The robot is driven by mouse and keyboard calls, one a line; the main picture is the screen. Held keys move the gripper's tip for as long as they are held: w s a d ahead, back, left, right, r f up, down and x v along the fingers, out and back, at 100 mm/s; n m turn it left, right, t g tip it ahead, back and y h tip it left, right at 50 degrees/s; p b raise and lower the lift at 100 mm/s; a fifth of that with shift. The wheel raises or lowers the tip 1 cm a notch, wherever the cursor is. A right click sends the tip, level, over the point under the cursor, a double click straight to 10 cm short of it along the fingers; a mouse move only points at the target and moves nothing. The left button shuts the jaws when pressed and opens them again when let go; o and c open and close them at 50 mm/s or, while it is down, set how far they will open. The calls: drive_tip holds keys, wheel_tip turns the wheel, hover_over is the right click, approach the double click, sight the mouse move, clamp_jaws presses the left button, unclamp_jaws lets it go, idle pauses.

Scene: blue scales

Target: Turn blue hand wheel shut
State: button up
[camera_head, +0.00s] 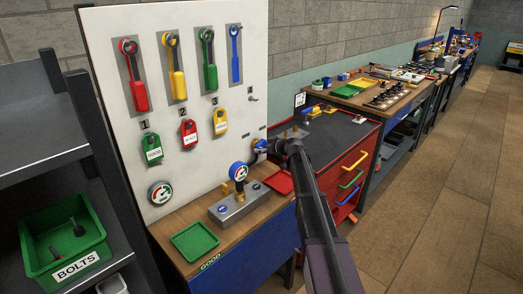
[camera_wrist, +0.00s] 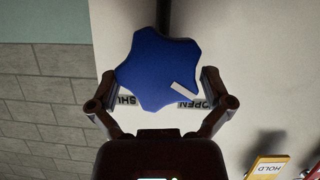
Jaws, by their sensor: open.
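The blue hand wheel (camera_wrist: 155,60) has a lobed rim and sits on the white panel. A white mark (camera_wrist: 182,91) on it lies beside the OPEN label (camera_wrist: 192,104). A partly hidden label, reading SHU, is on the other side (camera_wrist: 126,100). Labels appear upside down in the wrist view. My gripper (camera_wrist: 159,78) is open, with one finger on each side of the wheel; I cannot tell whether they touch it. In the head view, the wheel (camera_head: 259,145) is partly hidden by my gripper (camera_head: 272,147).
Padlocks and coloured levers hang on the white panel (camera_head: 110,60). Below stand a metal block with a gauge (camera_head: 238,205), a green tray (camera_head: 194,241) and a red tray (camera_head: 280,182). A red tool cabinet (camera_head: 345,165) is at right. A HOLD tag (camera_wrist: 267,168) hangs near my gripper.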

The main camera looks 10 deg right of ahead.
drive_tip(key=shift+w+a+f, duration=0.15)
drive_tip(key=shift+w+a, duration=0.05)
drive_tip(key=shift+w, duration=0.1)
drive_tip(key=c, duration=0.8)
drive_tip(key=shift+o, duration=0.2)
